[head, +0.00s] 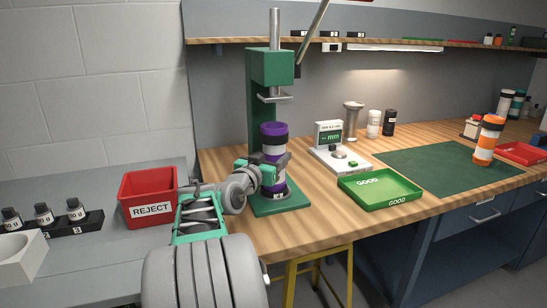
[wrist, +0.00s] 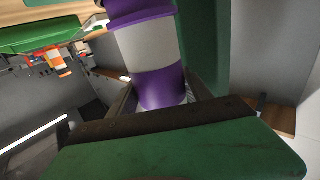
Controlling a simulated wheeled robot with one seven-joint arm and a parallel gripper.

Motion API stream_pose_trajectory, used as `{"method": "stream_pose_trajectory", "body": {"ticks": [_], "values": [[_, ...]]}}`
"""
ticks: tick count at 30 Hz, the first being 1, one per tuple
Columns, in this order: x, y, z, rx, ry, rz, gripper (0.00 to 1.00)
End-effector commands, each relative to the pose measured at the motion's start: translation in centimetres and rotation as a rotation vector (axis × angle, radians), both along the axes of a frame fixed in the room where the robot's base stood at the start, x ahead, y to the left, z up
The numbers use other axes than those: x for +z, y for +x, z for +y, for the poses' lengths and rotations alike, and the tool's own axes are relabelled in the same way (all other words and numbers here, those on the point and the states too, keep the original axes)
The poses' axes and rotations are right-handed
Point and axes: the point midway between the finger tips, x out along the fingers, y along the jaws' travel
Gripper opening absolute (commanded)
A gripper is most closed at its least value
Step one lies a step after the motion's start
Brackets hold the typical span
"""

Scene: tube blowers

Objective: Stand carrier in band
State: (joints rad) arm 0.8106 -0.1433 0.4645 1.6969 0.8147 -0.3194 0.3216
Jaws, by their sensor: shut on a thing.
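A purple carrier (head: 272,143) with a grey middle and dark bands is upright at the green press (head: 270,68). My gripper (head: 270,174) is shut on its lower half, reaching in from the left. In the wrist view the carrier (wrist: 152,45) shows purple and grey between the fingers of my gripper (wrist: 160,101). The carrier's lower end is over the press base (head: 288,204); whether it touches the base is hard to tell. The press plate is above the carrier's top. I cannot make out which thing is the band.
A red REJECT bin (head: 149,195) stands left of my arm. A gauge (head: 340,155) and a green GOOD tray (head: 380,190) are right of the press. An orange and white carrier (head: 488,140) stands on the green mat (head: 430,165). Much of the mat is clear.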

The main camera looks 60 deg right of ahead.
Motion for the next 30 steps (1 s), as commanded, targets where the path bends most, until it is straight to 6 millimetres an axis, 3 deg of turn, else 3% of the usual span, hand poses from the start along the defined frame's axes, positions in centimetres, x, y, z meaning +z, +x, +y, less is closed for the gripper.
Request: {"method": "stream_pose_trajectory", "body": {"ticks": [9,10,18,26,30], "values": [[-0.1,0.0,0.0,0.000,-0.001,-0.001,0.09],[-0.1,0.0,0.0,0.000,-0.001,-0.001,0.60],[-0.1,0.0,0.0,0.000,-0.001,0.000,0.82],[-0.2,0.0,0.1,0.000,0.001,0.001,0.83],[-0.2,0.1,1.7,0.003,0.000,0.000,0.83]]}}
